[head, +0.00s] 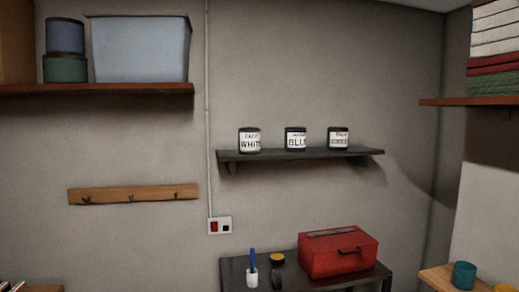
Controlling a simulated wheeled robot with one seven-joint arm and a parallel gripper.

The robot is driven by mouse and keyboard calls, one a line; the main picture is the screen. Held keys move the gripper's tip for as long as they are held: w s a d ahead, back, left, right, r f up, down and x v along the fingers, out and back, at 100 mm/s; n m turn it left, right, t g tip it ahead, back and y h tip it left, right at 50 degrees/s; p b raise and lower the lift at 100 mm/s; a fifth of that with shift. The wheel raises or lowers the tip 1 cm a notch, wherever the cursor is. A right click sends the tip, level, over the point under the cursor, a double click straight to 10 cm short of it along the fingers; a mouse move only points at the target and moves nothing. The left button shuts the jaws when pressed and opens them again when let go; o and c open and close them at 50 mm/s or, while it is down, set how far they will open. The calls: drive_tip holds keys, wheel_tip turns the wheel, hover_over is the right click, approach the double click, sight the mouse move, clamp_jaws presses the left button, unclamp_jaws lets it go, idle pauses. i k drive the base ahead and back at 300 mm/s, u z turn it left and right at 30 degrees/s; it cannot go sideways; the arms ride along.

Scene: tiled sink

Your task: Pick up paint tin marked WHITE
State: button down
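The paint tin marked WHITE (249,141) stands upright at the left end of a dark wall shelf (350,153). It has a white label with dark letters and a dark rim. A tin marked BLUE (296,139) stands to its right, and a third labelled tin (338,138) stands further right with smaller lettering that I cannot read. The tins are apart from each other. My gripper does not show in the head view.
Below stands a dark table (235,270) with a red toolbox (338,253), a white cup with a blue item (252,277) and a dark jar (277,270). A wooden hook rail (133,194) is on the wall. Upper shelves hold a pale bin (140,49) and folded cloths (495,50).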

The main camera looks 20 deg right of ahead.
sight(249, 138)
drive_tip(key=u, duration=0.05)
drive_tip(key=k, duration=0.5)
drive_tip(key=z, duration=1.05)
drive_tip(key=i, duration=1.85)
drive_tip(key=u, duration=1.05)
drive_tip(key=i, duration=0.45)
drive_tip(key=u, duration=0.3)
